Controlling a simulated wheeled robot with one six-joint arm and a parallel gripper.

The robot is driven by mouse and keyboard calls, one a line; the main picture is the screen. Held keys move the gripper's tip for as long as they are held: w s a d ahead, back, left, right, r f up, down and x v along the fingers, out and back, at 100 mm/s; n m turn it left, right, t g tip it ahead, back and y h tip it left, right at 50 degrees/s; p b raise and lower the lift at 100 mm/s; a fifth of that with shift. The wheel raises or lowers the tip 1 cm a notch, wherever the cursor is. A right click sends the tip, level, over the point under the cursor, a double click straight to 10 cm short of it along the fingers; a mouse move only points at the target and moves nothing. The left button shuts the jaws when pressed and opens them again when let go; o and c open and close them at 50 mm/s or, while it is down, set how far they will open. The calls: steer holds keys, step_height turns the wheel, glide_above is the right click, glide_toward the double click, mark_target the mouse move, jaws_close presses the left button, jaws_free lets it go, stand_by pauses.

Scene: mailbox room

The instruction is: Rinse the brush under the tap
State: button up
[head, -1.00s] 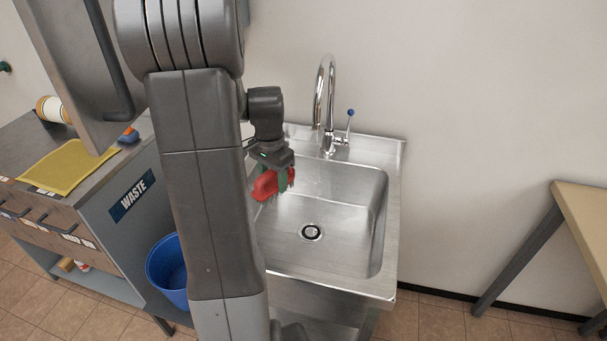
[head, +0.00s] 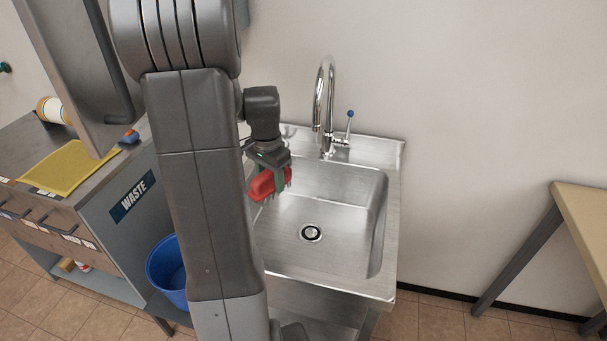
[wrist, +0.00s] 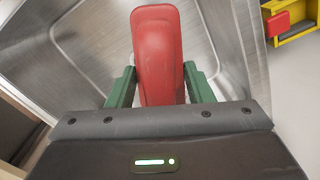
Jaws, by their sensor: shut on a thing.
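My gripper (head: 274,181) is shut on the red brush (head: 262,185), with a green finger on each side of it. It holds the brush above the left part of the steel sink basin (head: 345,225). The wrist view shows the brush's red back (wrist: 158,50) between the fingers; its bristles are mostly hidden there. The chrome tap (head: 325,90) stands at the back of the sink, to the right of the brush and apart from it. Its lever with a blue knob (head: 350,114) is upright. I cannot make out any water under the spout.
A cabinet marked WASTE (head: 132,195) stands left of the sink, with a yellow cloth (head: 68,167) on top. A blue bucket (head: 168,270) is below. A wooden table (head: 585,215) stands at the right. A yellow frame with a red part (wrist: 285,22) shows in the wrist view.

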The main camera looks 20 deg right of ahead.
steer(key=a+r, duration=0.1)
steer(key=a+r+p, duration=0.2)
steer(key=a, duration=0.1)
steer(key=shift+w+a+r, duration=0.1)
steer(key=shift+w+r, duration=0.1)
steer(key=shift+w, duration=0.1)
